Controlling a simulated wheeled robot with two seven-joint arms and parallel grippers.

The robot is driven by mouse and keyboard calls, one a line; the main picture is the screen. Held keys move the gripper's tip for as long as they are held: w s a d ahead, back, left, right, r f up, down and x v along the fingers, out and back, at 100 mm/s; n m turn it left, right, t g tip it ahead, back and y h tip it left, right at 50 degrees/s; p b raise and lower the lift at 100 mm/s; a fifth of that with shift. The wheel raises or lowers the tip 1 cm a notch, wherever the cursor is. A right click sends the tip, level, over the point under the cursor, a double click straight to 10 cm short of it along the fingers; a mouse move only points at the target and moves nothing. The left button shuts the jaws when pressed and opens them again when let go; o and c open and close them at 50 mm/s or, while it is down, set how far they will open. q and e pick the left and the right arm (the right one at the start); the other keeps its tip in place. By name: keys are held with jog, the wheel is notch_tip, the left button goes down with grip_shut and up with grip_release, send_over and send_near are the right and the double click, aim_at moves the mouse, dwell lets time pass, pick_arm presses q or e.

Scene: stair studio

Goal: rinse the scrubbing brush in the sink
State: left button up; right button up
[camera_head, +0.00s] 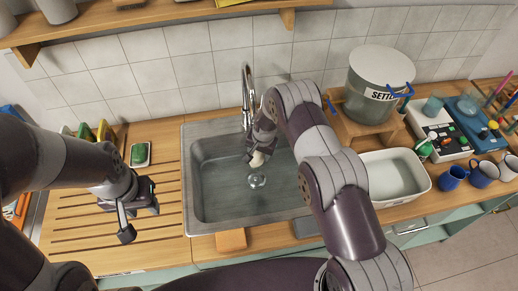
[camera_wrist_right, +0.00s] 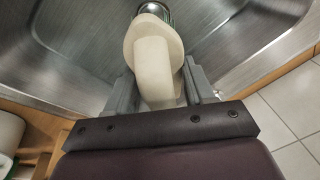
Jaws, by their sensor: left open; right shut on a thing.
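The metal sink (camera_head: 205,200) is set into the wooden counter, with a chrome tap (camera_head: 247,90) at its back edge. My right gripper (camera_head: 262,144) is inside the sink area, below the tap. It is shut on a cream scrubbing brush (camera_head: 257,159), held above the drain (camera_head: 257,180). In the right wrist view the pale brush (camera_wrist_right: 153,62) sits between the two grey fingers (camera_wrist_right: 160,88); its bristles do not show clearly. I see no clear water stream. My left gripper (camera_head: 136,212) is open and empty over the slatted drainboard (camera_head: 85,225).
A green sponge in a small dish (camera_head: 140,154) lies left of the sink. A wooden block (camera_head: 231,240) lies at the sink's front edge.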

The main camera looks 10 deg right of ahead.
pick_arm(q)
notch_tip(320, 180, down, 9)
jog(key=b, duration=0.8)
jog(key=shift+a+f+b, duration=0.15)
jog(key=shift+b, duration=0.25)
pick_arm(e)
notch_tip(320, 180, down, 11)
jog(key=shift+a+r, duration=0.15)
notch_tip(320, 180, up, 10)
jog(key=p, duration=0.6)
jog(key=shift+r, duration=0.25)
pick_arm(q)
notch_tip(320, 180, up, 7)
jog(key=shift+f+p, duration=0.2)
jog(key=shift+p, duration=0.15)
pick_arm(e)
jog(key=shift+r, duration=0.4)
jog(key=shift+r+p, duration=1.1)
jog(key=shift+r, duration=0.95)
pick_arm(q)
notch_tip(320, 180, up, 2)
jog(key=shift+s+r, duration=0.1)
